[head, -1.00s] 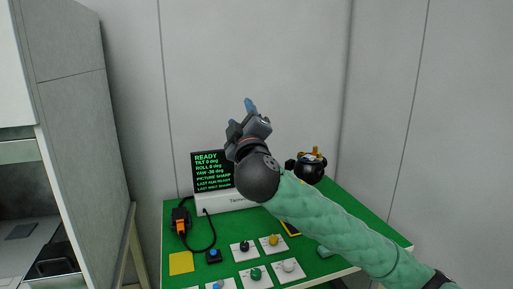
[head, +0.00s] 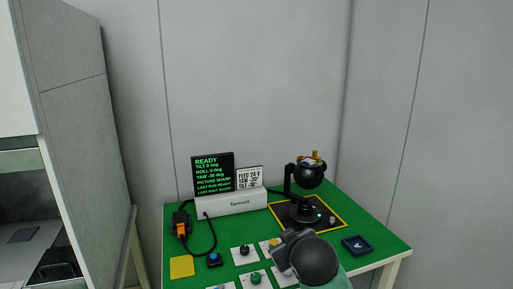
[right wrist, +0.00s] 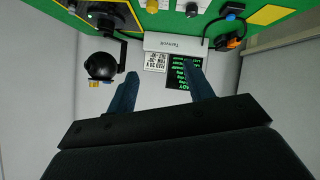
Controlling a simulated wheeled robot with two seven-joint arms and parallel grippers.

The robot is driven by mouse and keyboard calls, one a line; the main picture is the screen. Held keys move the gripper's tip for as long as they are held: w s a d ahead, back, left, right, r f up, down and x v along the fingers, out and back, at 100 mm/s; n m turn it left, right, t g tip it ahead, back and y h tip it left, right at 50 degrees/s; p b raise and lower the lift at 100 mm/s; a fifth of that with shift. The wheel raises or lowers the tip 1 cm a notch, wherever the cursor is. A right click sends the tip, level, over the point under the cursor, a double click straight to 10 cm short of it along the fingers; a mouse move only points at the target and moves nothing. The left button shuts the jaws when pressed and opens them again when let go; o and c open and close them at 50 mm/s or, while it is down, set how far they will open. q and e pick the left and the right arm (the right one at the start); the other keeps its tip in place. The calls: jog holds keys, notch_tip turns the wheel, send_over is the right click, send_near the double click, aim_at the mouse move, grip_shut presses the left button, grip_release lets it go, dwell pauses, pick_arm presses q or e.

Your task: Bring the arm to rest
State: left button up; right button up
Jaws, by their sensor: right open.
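My right arm, in a green sleeve with a dark round wrist, comes in at the bottom of the head view. Its gripper (head: 284,242) is over the front part of the green table (head: 345,268). In the right wrist view the gripper (right wrist: 160,88) has its two blue fingers apart with nothing between them. The wrist covers part of the control cards in the head view. My left gripper is not in view.
A black ball-shaped camera (head: 310,173) stands on a gimbal base inside a yellow outline. Left of it are a white console (head: 230,203), a READY screen (head: 213,174) and a FEED 24 V card (head: 249,179). A dark blue tray (head: 357,245) lies at right. Knob cards (head: 254,278) line the front.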

jog(key=s+d+f+m+g, duration=0.1)
jog(key=s+d+f+g, duration=0.1)
jog(key=s+f, duration=0.35)
jog(key=s+d+f+m+g, duration=0.1)
jog(key=s+d+f, duration=0.15)
jog(key=f, duration=0.55)
jog(key=s+d+f+m+g+p, duration=0.1)
jog(key=s+f+g, duration=0.2)
jog(key=s+f, duration=0.6)
jog(key=s+d+f+m+g+p, duration=0.1)
jog(key=s+f+g, duration=0.2)
jog(key=s+f, duration=0.7)
jog(key=s, duration=0.7)
jog(key=shift+s+f, duration=0.15)
jog(key=shift+f, duration=0.05)
dwell(2.3)
